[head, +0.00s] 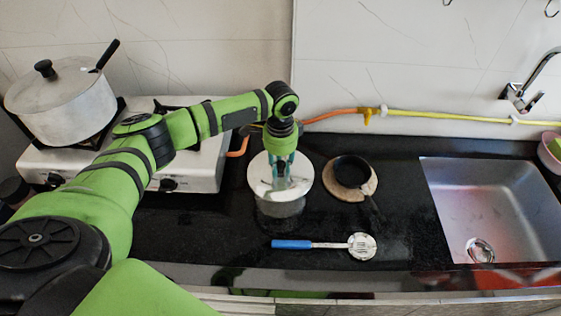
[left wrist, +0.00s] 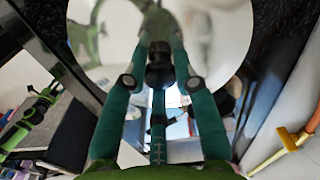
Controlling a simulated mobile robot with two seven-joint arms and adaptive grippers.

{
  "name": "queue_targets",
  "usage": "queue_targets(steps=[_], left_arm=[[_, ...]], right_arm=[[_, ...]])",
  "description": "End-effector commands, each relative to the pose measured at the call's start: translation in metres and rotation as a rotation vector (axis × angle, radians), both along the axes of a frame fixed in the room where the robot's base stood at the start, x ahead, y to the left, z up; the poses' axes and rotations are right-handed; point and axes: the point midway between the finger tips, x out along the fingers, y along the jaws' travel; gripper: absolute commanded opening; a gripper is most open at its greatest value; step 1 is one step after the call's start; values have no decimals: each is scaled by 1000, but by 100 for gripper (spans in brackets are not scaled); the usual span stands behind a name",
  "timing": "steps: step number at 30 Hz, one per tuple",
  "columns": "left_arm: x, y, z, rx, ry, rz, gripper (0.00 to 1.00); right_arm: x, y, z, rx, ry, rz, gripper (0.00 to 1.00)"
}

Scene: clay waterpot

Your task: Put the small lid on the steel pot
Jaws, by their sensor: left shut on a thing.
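The small lid (head: 258,183) is a shiny round disc under my left gripper (head: 279,180), whose arm reaches in from the left. In the left wrist view the green fingers of the left gripper (left wrist: 160,68) are closed around the lid's dark knob (left wrist: 158,52). The lid's pale, reflective disc (left wrist: 215,40) spreads out behind them. The steel pot (head: 282,209) shows as a short shiny wall below the lid's near edge; its rim is hidden. I cannot tell whether the lid touches the pot. My right gripper is not in view.
A big lidded pot (head: 62,105) stands on the white stove (head: 205,165) at the left. A small black pan (head: 352,171) on a round wooden board (head: 331,187) is right of the lid. A blue-handled slotted spatula (head: 325,245) lies in front. The sink (head: 480,205) is at the right.

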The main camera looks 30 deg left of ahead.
Motion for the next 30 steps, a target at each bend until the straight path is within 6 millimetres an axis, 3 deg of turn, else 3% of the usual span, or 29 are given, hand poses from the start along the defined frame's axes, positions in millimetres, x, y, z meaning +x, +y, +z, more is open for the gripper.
queue_targets(steps=[30], left_arm=[[-2, -1, -10, -1, 4, -2, 0]], right_arm=[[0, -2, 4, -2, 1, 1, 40]])
